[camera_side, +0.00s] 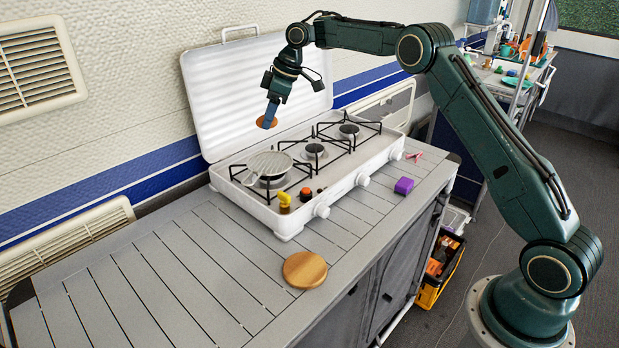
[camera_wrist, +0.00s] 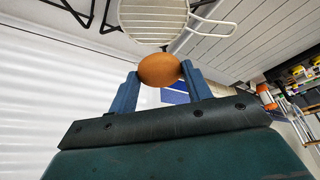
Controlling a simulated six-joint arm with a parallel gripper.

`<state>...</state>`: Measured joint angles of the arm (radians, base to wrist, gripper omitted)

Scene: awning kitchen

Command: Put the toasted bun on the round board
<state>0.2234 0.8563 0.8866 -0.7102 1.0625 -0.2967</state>
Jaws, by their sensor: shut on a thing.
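The toasted bun (camera_side: 266,122) is a small orange-brown round held between the blue fingertips of my gripper (camera_side: 270,112), in the air above the stove. In the wrist view the bun (camera_wrist: 160,70) sits between the two fingers of my gripper (camera_wrist: 160,76), touching both. The round board (camera_side: 305,269) is a flat wooden disc lying on the slatted counter in front of the stove, with nothing on it. My gripper is above and behind the board, well apart from it. The board is not seen in the wrist view.
A white camping stove (camera_side: 318,165) with an upright lid (camera_side: 225,75) stands behind the board. A round wire rack (camera_side: 269,164) lies on its left burner. The counter (camera_side: 170,285) left of the board is clear.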

